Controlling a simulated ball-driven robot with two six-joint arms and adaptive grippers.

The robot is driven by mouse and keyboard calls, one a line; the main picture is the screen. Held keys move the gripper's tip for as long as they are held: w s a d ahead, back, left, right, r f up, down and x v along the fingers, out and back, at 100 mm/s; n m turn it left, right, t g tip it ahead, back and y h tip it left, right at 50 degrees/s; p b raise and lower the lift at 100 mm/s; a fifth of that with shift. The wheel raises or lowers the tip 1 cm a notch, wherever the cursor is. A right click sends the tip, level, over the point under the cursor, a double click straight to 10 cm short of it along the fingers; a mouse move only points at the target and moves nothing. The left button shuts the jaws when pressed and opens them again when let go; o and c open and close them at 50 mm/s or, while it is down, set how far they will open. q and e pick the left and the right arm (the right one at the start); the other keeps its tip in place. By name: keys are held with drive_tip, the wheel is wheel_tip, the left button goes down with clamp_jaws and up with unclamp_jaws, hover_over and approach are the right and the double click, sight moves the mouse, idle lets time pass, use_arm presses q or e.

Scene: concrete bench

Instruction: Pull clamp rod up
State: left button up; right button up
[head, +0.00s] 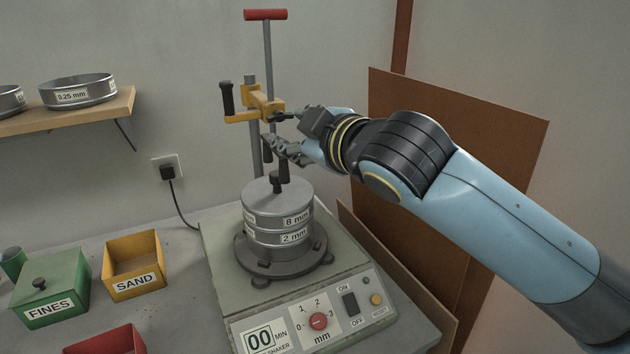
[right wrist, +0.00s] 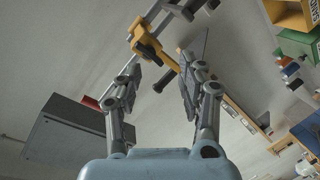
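The clamp rod (head: 268,55) is a thin grey upright rod with a red T-handle (head: 265,15) on top. It runs down through a yellow clamp bracket (head: 262,104) with a black lever (head: 227,98), mounted on a grey post. Its lower part is partly hidden behind my right gripper. My right gripper (head: 273,128) reaches in from the right, just below and beside the bracket. In the right wrist view its two fingers (right wrist: 160,68) stand apart, with the yellow bracket (right wrist: 146,42) beyond their tips. I cannot tell whether either finger touches the rod. My left gripper is out of view.
A sieve stack (head: 278,215) sits on the shaker (head: 235,290) below my gripper. Green FINES (head: 48,290) and yellow SAND (head: 134,265) boxes and a red box (head: 105,343) stand at left. A shelf (head: 75,112) holds sieves. A brown panel (head: 450,130) stands behind my arm.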

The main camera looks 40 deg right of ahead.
drive_tip(key=s+f+m+g, duration=0.1)
drive_tip(key=s+f+g, duration=0.1)
drive_tip(key=f, duration=0.5)
drive_tip(key=shift+s+f+m+g+b, duration=0.15)
drive_tip(key=shift+s+m+g+b, duration=0.2)
drive_tip(key=shift+s, duration=0.25)
